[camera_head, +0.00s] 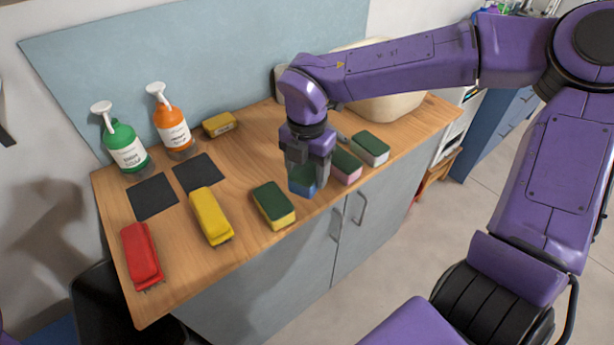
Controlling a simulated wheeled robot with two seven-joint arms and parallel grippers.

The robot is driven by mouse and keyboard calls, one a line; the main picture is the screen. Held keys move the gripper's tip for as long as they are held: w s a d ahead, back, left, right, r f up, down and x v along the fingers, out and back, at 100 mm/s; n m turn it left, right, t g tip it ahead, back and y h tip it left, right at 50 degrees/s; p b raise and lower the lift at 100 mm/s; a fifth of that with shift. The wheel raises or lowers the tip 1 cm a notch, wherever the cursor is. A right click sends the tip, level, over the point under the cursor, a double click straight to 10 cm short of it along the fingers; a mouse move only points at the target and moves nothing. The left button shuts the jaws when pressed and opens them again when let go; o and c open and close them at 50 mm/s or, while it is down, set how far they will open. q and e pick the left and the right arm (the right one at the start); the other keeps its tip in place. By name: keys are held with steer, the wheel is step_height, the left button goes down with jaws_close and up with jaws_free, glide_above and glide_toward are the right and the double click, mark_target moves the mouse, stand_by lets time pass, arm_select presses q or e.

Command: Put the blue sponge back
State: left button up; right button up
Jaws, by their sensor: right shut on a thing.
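My right gripper (308,168) points down over the front part of the wooden counter and is shut on the blue sponge (302,186). The blue sponge has a dark green top and sits in line between the yellow sponge (274,206) on its left and the pink sponge (346,166) on its right. The fingers hide part of it. I cannot tell whether its underside touches the counter. A white sponge (370,150) with a green top lies further right. My left gripper is not in view.
The counter (180,262) also holds a red brush (141,254), a yellow brush (210,216), two dark pads (153,196), a green bottle (125,147), an orange bottle (171,122) and a yellow block (219,124). A pale basin (392,106) stands behind my right arm.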

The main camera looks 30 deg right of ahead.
mark_target(307, 162)
steer(key=f, duration=0.1)
steer(key=w+d+f+p, duration=0.1)
steer(key=f, duration=0.3)
steer(key=shift+w+d+f, duration=0.1)
steer(key=shift+w+d, duration=0.05)
steer(key=shift+w, duration=0.25)
steer(key=shift+f, duration=0.35)
steer(key=o, duration=0.9)
step_height(307, 162, up, 12)
steer(key=shift+r+b, duration=0.1)
steer(key=shift+b, duration=0.55)
